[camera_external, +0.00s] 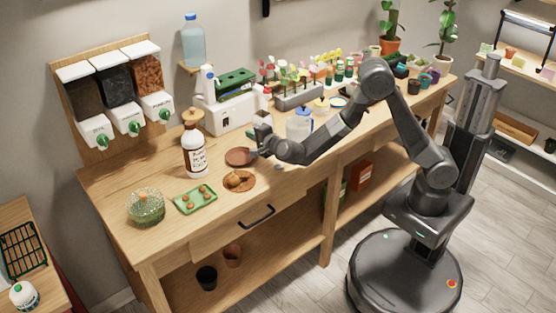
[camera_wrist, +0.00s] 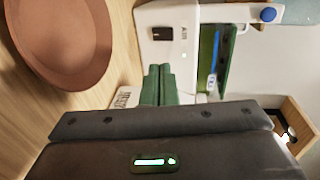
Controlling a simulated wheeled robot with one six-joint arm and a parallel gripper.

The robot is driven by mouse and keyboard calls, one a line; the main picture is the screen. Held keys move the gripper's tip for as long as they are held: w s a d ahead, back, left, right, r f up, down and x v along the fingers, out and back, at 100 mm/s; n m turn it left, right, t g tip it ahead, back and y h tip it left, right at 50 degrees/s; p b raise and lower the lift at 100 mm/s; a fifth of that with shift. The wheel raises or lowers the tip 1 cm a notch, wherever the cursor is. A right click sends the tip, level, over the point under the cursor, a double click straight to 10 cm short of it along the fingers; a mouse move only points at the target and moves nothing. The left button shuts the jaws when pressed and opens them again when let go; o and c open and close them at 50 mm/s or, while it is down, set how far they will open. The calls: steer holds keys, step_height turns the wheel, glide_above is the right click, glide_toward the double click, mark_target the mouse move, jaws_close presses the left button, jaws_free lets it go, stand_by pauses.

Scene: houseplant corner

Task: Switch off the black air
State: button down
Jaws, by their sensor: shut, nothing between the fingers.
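The black air switch (camera_wrist: 162,33) is a small dark rocker on the front of the white machine (camera_wrist: 205,70). Small lettering beside it seems to read "AIR", and a small green light shows nearby. Which way the switch is tipped I cannot tell. The white machine (camera_external: 229,113) also shows in the external view, with a green tray on top; its switch is not discernible there. My gripper (camera_wrist: 158,72) is shut and empty, its green fingers pointing toward the machine's front, apart from the switch. In the external view my gripper (camera_external: 258,143) is above the bench in front of the machine.
A terracotta saucer (camera_wrist: 98,50) lies close beside my gripper; the saucer (camera_external: 238,157) also shows in the external view. A labelled white bottle (camera_external: 195,155) stands left of it. A blue-lidded jar (camera_external: 299,127) stands right of the gripper. The bench's front left holds a green tray (camera_external: 195,208).

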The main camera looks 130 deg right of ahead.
glide_toward(227, 120)
steer(key=d, duration=0.1)
steer(key=d+f, duration=0.1)
steer(key=d, duration=0.1)
steer(key=d+p, duration=0.1)
steer(key=d, duration=0.1)
steer(key=shift+f, duration=0.35)
steer(key=shift+w+d, duration=0.1)
steer(key=shift+d, duration=0.6)
steer(key=shift+r, duration=0.1)
steer(key=shift+d+r+p, duration=0.15)
steer(key=shift+d+p, duration=0.15)
steer(key=shift+p, duration=0.05)
steer(key=shift+a, duration=0.1)
steer(key=a+r, duration=0.2)
steer(key=a, duration=0.4)
steer(key=a+r, duration=0.2)
steer(key=a, duration=0.5)
steer(key=shift+r+b, duration=0.3)
steer(key=shift+b, duration=0.05)
